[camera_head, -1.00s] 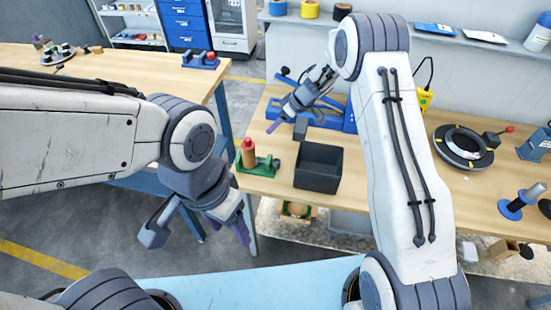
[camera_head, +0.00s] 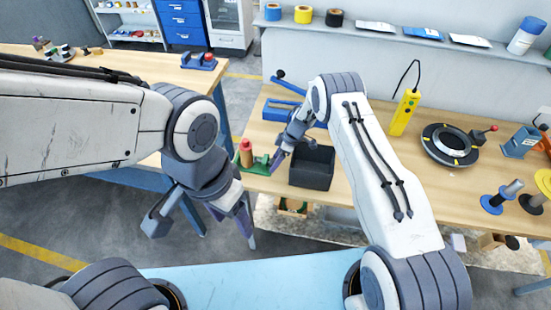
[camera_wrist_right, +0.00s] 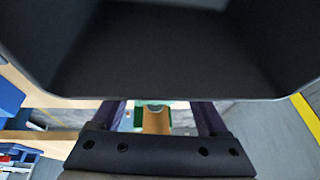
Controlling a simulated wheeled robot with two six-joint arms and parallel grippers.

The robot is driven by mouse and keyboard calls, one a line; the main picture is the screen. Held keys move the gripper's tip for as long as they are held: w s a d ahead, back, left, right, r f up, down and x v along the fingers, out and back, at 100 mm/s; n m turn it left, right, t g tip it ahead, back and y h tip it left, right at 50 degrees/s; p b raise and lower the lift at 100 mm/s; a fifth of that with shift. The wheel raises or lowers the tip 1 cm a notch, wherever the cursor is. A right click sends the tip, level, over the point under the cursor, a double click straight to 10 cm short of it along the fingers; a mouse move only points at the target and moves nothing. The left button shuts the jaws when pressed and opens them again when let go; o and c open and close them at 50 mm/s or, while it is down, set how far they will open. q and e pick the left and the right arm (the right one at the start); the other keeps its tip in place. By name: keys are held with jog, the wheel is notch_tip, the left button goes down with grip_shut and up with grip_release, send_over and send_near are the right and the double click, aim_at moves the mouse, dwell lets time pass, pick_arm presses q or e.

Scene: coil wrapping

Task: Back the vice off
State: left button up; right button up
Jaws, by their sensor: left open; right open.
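A blue clamp-like device (camera_head: 281,109) with a ball-ended lever (camera_head: 284,77) lies at the back left of the near bench; it looks like the vice, and my right arm hides part of it. My right gripper (camera_head: 281,157) is open, between a green stand (camera_head: 257,167) with a red-brown cylinder (camera_head: 246,154) and a black bin (camera_head: 312,174). In the right wrist view the open fingers (camera_wrist_right: 158,118) show nothing held, with green and brown parts beyond them. My left gripper (camera_head: 203,226) is open and empty, in front of the bench.
A yellow box (camera_head: 404,112), a black ring fixture (camera_head: 450,146), a blue block (camera_head: 520,142) and spools (camera_head: 498,199) stand to the right. A smaller blue device (camera_head: 198,61) sits on the left table.

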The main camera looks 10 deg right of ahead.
jog(key=shift+f, duration=0.25)
grip_shut()
jog(key=shift+a+r+t, duration=0.1)
jog(key=shift+a+t, duration=0.1)
jog(key=shift+t, duration=0.4)
jog(key=shift+t+h+b, duration=0.3)
jog(key=shift+t+b, duration=0.3)
jog(key=b, duration=0.2)
jog(key=t+b, duration=0.1)
jog(key=b, duration=0.2)
jog(key=shift+a+f+n, duration=0.1)
jog(key=shift+f+n, duration=0.15)
jog(key=shift+n, duration=0.15)
jog(key=shift+r+t+h+b, duration=0.25)
jog(key=shift+t+h+b, duration=0.05)
jog(key=shift+b, duration=0.6)
jog(key=shift+r, duration=0.1)
